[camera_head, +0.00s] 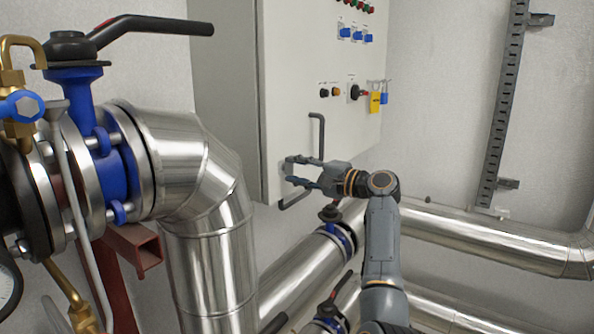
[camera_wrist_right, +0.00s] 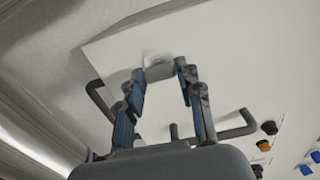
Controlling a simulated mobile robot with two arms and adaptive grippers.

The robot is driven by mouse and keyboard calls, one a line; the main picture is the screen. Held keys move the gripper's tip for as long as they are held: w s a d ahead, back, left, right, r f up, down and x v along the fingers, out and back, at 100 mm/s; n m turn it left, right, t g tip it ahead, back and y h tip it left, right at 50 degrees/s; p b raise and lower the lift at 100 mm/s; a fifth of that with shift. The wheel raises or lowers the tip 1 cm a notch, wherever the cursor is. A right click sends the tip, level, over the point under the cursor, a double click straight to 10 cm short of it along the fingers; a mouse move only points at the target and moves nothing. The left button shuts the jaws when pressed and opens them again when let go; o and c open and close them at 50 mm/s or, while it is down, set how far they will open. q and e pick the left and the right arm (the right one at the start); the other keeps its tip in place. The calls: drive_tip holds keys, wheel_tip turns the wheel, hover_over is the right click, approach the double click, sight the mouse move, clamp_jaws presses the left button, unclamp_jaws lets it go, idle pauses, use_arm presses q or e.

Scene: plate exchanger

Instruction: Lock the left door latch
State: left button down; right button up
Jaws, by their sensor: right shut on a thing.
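The left door latch seems to be the small pale piece (camera_wrist_right: 158,60) between my right fingertips in the right wrist view. It is on the pale door near its edge; its turned position cannot be made out. My right gripper (camera_head: 288,170) reaches in from the right at the lower part of the door. Its fingers are shut on the latch, with a finger on either side of it in the right wrist view (camera_wrist_right: 162,71). The grey cabinet door (camera_head: 288,80) appears flush with the cabinet. My left gripper is not in view.
A dark bar handle (camera_head: 317,135) is on the door beside my right gripper, partly hidden by it. Control knobs and a yellow padlock tag (camera_head: 375,102) are on the panel to the right. Large silver pipes (camera_head: 208,240) and a blue-flanged valve stand left and below.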

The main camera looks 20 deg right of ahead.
drive_tip(key=o, duration=1.1)
drive_tip(key=shift+d, duration=0.1)
drive_tip(key=shift+o, duration=0.2)
drive_tip(key=v, duration=1.2)
